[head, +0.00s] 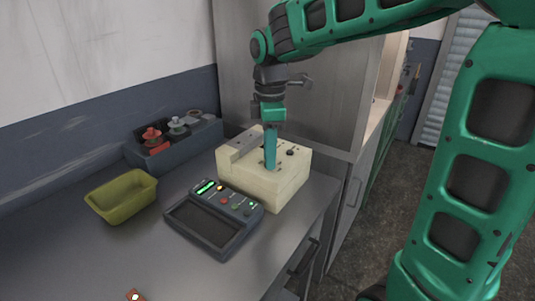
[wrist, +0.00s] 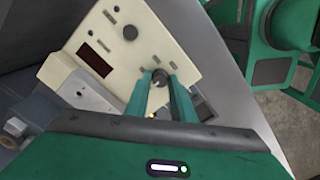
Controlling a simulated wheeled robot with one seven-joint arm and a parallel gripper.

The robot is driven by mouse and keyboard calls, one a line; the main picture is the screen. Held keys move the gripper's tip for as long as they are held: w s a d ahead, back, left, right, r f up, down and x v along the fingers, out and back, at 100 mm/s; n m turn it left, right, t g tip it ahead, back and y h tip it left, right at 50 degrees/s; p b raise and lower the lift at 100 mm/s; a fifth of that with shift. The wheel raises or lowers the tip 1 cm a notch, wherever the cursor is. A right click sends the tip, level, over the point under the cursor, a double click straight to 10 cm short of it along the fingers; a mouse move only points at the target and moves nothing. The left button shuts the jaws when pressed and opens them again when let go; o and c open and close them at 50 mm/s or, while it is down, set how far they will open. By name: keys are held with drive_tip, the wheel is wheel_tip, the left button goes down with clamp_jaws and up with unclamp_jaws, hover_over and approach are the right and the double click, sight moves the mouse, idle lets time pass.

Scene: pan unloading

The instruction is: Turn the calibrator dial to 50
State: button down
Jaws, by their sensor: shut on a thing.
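The calibrator is a cream box (head: 288,190) near the right edge of the counter, with its panel facing up. It fills the upper middle of the wrist view (wrist: 105,20). My gripper (head: 270,168) points down onto the panel, its teal fingers closed around a small dark dial. In the wrist view, my gripper (wrist: 159,80) has the dial (wrist: 160,77) between its fingertips. The fingers hide much of the dial, and I cannot read its setting. Another dark knob (wrist: 130,32) and a dark red display (wrist: 97,57) are on the same panel; no digits are legible.
A dark grey device (head: 214,222) with a screen and lit buttons lies in front of the box. An olive tray (head: 122,196) stands to the left. A tall cabinet (head: 285,90) rises close behind the box.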

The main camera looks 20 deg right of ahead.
drive_tip(key=shift+w+n, duration=0.15)
drive_tip(key=shift+n, duration=0.45)
drive_tip(key=c, duration=1.5)
unclamp_jaws()
wheel_tip(320, 180, up, 11)
drive_tip(key=shift+f, duration=0.15)
